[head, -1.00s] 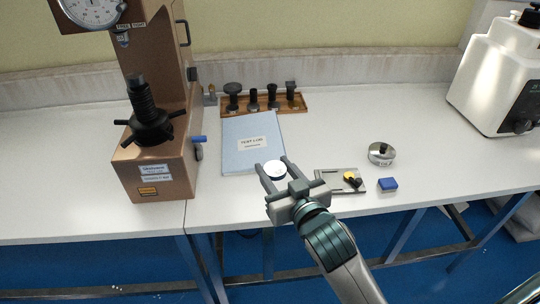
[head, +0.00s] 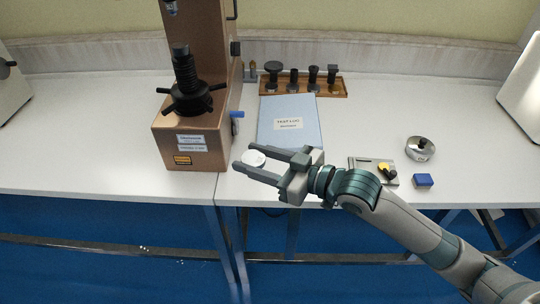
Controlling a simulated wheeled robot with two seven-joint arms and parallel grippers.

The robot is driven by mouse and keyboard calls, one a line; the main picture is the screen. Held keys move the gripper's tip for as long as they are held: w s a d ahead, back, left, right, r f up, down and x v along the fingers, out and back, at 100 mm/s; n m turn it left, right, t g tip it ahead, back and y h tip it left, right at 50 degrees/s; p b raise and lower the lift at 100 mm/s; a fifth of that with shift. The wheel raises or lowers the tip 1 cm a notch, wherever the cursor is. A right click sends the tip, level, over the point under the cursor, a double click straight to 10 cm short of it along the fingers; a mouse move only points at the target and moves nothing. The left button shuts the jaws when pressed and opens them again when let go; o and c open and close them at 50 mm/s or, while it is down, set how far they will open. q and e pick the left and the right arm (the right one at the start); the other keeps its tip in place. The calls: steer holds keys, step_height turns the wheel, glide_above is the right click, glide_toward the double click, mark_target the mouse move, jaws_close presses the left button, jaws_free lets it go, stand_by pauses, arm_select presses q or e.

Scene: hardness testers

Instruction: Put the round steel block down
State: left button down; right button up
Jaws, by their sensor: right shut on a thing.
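The round steel block (head: 254,158) is a small pale disc between the fingers of my right gripper (head: 246,158). The gripper is shut on it, near the front edge of the white bench, between the brown tester and the blue log book. I cannot tell whether the block touches the bench or is held above it. My left gripper is not in view.
The brown hardness tester (head: 192,138) stands left of the gripper. The blue log book (head: 289,122) lies behind it. A wooden rack (head: 345,89) holds dark parts. A small plate (head: 362,165), a round metal dish (head: 420,149) and a blue block (head: 423,180) are at right.

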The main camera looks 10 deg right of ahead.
steer(key=a+n+g+y, duration=0.1)
steer(key=a, duration=0.1)
steer(key=a+n+g+y, duration=0.1)
steer(key=a+g, duration=0.1)
steer(key=shift+r+n, duration=0.15)
steer(key=shift+n, duration=0.25)
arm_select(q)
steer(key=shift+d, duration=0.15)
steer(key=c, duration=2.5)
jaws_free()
